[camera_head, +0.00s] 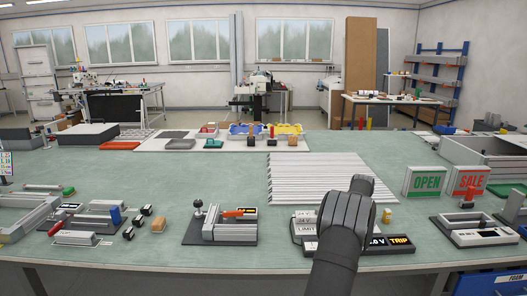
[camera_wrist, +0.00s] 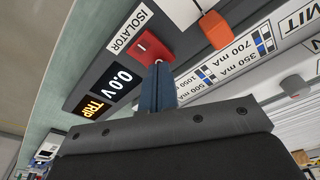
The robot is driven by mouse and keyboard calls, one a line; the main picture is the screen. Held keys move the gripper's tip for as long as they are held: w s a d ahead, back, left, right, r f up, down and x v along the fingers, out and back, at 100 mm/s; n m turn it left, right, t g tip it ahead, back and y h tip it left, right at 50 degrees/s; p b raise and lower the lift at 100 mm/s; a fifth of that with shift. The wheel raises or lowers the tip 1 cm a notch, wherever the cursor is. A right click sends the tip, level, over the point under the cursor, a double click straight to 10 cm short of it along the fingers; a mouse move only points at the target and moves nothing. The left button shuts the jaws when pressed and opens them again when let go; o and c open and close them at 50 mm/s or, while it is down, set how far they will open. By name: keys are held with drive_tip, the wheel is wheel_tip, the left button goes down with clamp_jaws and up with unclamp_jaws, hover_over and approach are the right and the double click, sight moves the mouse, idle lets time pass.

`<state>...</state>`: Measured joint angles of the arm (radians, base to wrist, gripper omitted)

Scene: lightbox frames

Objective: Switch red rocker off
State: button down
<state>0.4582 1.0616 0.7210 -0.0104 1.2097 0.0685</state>
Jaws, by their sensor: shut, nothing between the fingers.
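The red rocker (camera_wrist: 150,47) sits beside the ISOLATOR label (camera_wrist: 131,27) on a dark panel in the wrist view. Its tilt is hard to read. My gripper (camera_wrist: 158,80) is shut and empty, its blue-grey fingertips right at the rocker's near edge; I cannot tell whether they touch. A display (camera_wrist: 106,91) next to the rocker reads 0.0 V and TRIP. In the head view my arm covers most of this unit (camera_head: 395,241) and hides the rocker; part of the display, with TRIP lit, shows on the right.
An orange knob (camera_wrist: 215,30) and a LIMIT scale in mA (camera_wrist: 235,57) are close by on the same unit. White strips (camera_head: 310,175) lie behind it. OPEN (camera_head: 426,181) and SALE (camera_head: 469,182) signs stand to the right.

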drive_tip(key=shift+f, duration=0.35)
drive_tip(key=shift+r, duration=3.55)
wheel_tip(320, 180, down, 7)
drive_tip(key=shift+r, duration=0.15)
